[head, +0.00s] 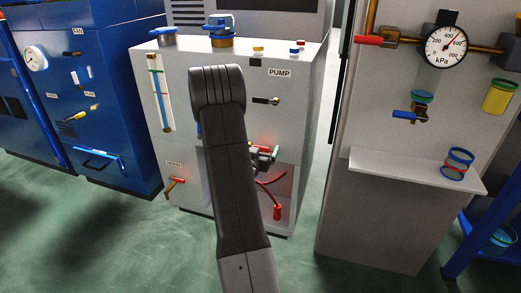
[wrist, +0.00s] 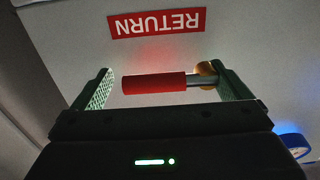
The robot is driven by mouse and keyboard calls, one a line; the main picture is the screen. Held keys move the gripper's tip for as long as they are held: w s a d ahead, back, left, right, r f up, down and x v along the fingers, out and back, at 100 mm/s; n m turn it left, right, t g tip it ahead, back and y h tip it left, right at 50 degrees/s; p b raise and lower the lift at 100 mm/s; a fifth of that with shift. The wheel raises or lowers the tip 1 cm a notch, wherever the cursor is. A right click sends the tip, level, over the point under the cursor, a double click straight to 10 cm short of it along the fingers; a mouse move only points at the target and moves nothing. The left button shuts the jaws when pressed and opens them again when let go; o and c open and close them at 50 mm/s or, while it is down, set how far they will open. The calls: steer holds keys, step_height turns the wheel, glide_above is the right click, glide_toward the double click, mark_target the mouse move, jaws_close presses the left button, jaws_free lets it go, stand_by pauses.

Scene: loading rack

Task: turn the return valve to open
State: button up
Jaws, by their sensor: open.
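In the wrist view the return valve has a red handle (wrist: 153,83) lying level, with a metal stem running right to a brass body (wrist: 207,70). A red RETURN label (wrist: 157,22) shows upside down above it. My gripper (wrist: 161,70) is open, with one finger beyond each end of the valve as pictured. The handle lies between the fingers, and I see no clear contact. In the head view my gripper (head: 265,156) is at the front of the pump cabinet, partly behind my arm. The return valve cannot be made out there.
The grey pump cabinet (head: 190,110) has a black-handled valve (head: 266,100) above my gripper and an orange-handled valve (head: 174,185) at lower left. A recess with a red item (head: 277,212) is below. A gauge panel (head: 400,80) with a shelf (head: 415,170) stands right.

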steer(key=shift+c, duration=0.5)
steer(key=c, duration=0.9)
steer(key=shift+r, duration=0.1)
